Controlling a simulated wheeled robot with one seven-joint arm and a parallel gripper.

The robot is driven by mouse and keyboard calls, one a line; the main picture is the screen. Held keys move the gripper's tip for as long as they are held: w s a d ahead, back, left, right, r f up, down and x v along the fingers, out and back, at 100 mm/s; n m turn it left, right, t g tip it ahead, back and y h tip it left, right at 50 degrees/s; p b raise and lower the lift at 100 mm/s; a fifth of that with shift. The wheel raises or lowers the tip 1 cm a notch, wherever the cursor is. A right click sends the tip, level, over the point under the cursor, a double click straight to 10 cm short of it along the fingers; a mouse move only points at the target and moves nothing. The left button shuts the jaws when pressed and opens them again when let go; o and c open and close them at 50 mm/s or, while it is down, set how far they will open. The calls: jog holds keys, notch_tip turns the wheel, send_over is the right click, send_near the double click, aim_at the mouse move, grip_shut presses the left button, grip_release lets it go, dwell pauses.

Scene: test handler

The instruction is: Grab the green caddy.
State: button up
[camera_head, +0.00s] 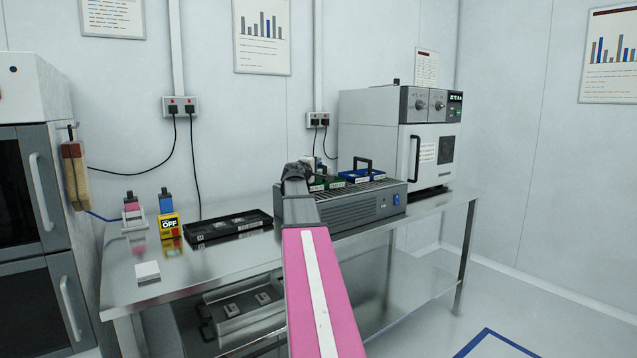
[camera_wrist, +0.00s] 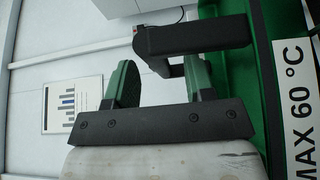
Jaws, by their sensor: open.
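The green caddy (camera_wrist: 266,85) fills the right of the wrist view, with a white label reading "MAX 60 °C" and a dark handle (camera_wrist: 195,37). In the head view the green caddy (camera_head: 335,183) stands on the grey bench unit, partly hidden by my arm and left of the blue caddy. My gripper (camera_wrist: 160,75) is open at the handle. Part of the handle appears between its two green-and-dark fingers, but contact cannot be told. In the head view my gripper (camera_head: 300,171) is at the unit's left end, its fingers hard to make out.
The blue caddy (camera_head: 362,176) sits close by on the grey unit (camera_head: 362,213). A white oven-like device (camera_head: 430,150) stands behind right.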

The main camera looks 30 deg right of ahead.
jog(key=shift+x, duration=1.15)
grip_shut()
